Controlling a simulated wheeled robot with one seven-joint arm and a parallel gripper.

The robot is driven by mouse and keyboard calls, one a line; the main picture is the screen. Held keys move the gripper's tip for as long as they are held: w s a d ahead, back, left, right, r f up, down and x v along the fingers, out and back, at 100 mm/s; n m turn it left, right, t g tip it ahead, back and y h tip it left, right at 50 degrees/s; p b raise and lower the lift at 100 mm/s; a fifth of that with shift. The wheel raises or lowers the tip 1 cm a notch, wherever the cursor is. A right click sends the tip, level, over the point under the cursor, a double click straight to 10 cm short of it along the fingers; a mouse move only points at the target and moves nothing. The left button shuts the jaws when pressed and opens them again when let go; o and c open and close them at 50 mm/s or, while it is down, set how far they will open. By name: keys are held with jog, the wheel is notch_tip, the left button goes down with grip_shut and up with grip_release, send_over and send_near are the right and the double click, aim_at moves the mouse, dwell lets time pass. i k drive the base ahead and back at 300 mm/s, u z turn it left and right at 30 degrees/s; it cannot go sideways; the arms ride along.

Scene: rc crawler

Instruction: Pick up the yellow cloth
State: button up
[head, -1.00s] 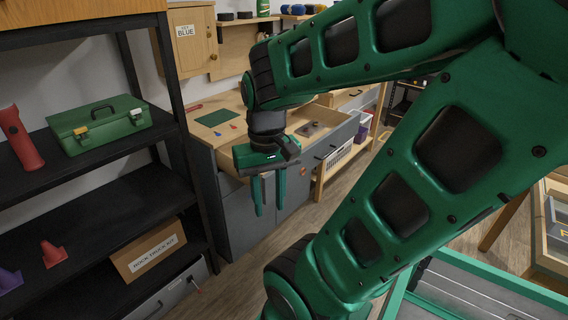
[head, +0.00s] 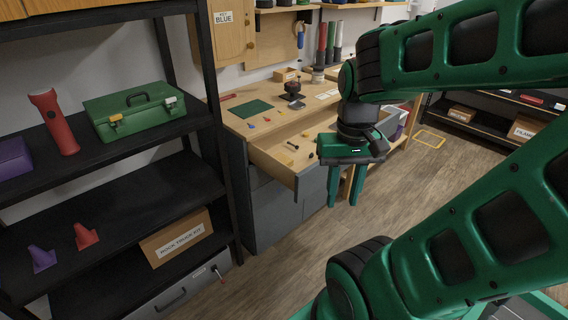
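I cannot make out a yellow cloth in the head view. My gripper (head: 344,204) hangs pointing down, its two green fingers apart with nothing visible between them. In the picture it is just right of the open drawer (head: 307,165) of the wooden workbench; how far apart they are in depth I cannot tell. My arm hides part of the bench's right end and the area behind it.
The drawer holds a few small dark parts. A green mat (head: 251,108) and small parts lie on the bench top. A black shelf (head: 110,185) at left holds a green toolbox (head: 135,110) and a red flashlight (head: 54,121).

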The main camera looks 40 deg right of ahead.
aim_at(284, 159)
jog(key=i, duration=1)
jog(key=u, duration=0.1)
